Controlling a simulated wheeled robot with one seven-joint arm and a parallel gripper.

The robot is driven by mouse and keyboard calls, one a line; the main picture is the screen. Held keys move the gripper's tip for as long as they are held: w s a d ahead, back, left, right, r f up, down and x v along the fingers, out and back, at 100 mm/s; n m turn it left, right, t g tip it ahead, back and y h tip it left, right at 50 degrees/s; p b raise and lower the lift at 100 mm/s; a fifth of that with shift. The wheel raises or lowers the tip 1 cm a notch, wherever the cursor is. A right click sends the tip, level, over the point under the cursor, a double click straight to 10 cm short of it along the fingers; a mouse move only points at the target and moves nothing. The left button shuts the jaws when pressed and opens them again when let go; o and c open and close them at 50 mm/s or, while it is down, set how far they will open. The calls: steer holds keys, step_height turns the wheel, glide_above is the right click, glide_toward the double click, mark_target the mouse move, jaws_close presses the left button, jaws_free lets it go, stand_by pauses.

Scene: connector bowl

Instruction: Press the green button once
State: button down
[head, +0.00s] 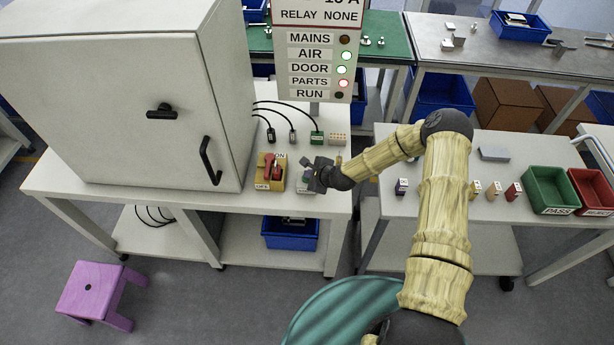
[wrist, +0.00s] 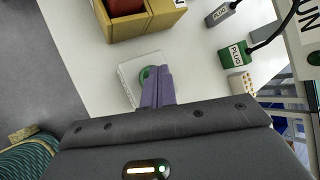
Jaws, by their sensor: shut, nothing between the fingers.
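The green button (wrist: 145,73) sits on a small white box (wrist: 130,75) on the white bench, in the wrist view. My gripper (wrist: 157,70) is shut and empty, its purple fingers side by side. The fingertips overlap the right side of the button in this view and hide part of it. I cannot tell whether they touch it or hover above it. In the head view my gripper (head: 308,178) is over the bench, just right of the yellow switch box, and mostly hides the button's box.
The yellow box with a red rotary switch (head: 271,170) stands close to the left of my gripper. Black, grey and green plugs (head: 317,137) with cables lie behind it. A large grey cabinet (head: 120,100) stands at left. A sign panel (head: 318,55) rises behind the plugs.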

steer(key=shift+r+p, duration=0.5)
steer(key=shift+r, duration=0.4)
steer(key=shift+r+p, duration=1.5)
steer(key=shift+r, duration=1)
